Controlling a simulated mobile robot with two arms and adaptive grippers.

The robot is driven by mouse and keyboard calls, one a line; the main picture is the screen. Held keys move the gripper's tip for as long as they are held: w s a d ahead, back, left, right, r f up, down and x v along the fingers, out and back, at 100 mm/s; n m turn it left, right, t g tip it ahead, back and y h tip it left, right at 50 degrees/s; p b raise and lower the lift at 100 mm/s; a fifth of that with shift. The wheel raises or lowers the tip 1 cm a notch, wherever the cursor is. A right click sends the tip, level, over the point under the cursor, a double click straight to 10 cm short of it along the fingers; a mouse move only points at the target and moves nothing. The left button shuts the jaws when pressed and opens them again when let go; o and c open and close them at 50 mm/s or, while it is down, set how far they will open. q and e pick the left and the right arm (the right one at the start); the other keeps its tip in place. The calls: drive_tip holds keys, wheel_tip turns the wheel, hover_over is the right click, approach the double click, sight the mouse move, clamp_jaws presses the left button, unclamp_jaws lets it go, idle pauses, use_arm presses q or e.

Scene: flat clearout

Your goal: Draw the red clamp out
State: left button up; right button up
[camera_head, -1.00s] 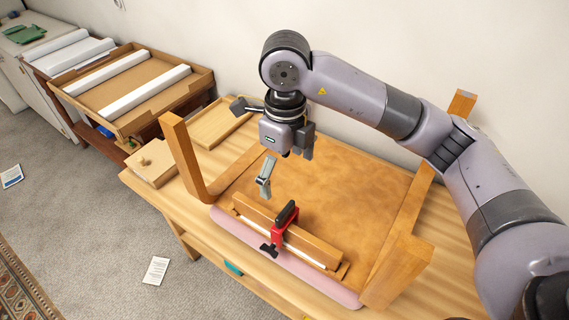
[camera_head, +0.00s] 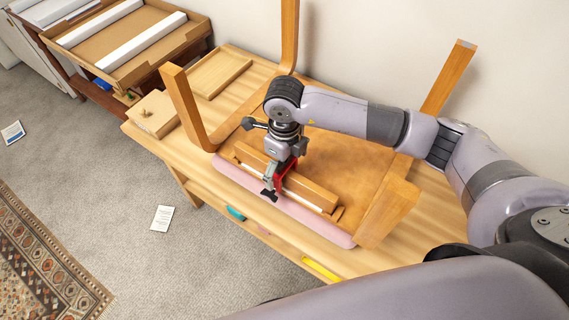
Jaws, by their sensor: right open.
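The red clamp (camera_head: 281,183), with black screw parts, sits across a wooden rail (camera_head: 308,191) on the near side of an upturned wooden frame with legs. My right gripper (camera_head: 274,172) is directly over the clamp, pointing down, with its fingers at the clamp. The fingers are open. It partly hides the clamp's top, so I cannot tell whether they touch it. My left gripper is not in view.
Wooden legs rise around the clamp: front left (camera_head: 188,108), front right (camera_head: 388,212), and two at the back. A pink pad (camera_head: 240,188) lies along the near side. A small wooden box (camera_head: 153,115) and shallow tray (camera_head: 218,74) stand left on the bench.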

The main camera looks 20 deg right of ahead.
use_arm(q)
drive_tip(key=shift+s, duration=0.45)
use_arm(e)
drive_tip(key=shift+f, duration=0.4)
drive_tip(key=c, duration=1.4)
drive_tip(key=o, duration=0.8)
drive_tip(key=c, duration=0.8)
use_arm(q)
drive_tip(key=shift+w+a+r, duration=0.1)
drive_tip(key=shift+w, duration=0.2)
use_arm(e)
drive_tip(key=shift+r, duration=0.2)
